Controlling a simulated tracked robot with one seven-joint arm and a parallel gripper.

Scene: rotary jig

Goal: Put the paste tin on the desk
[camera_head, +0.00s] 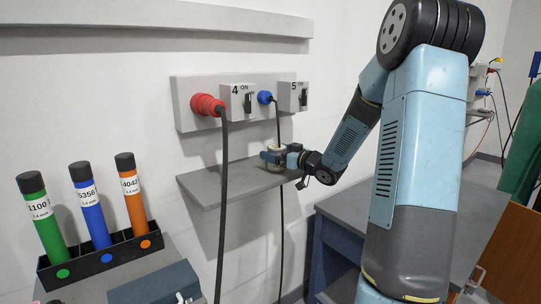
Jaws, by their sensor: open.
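A small pale, tin-like object (276,168), which looks like the paste tin, stands upright on the grey wall shelf (212,190). My gripper (272,157) reaches in from the right at the shelf, with its open fingers at the tin. The fingers hide part of the tin, so I cannot tell if they touch it. The desk (345,203), grey-topped with a blue frame, stands to the right, lower than the shelf. My arm covers much of its top.
A panel (186,117) with red and blue plugs is on the wall above the shelf. A thick black cable (223,240) hangs in front of the shelf, and a thinner one (281,240) hangs near my gripper. A rack (105,262) of labelled tubes stands at lower left.

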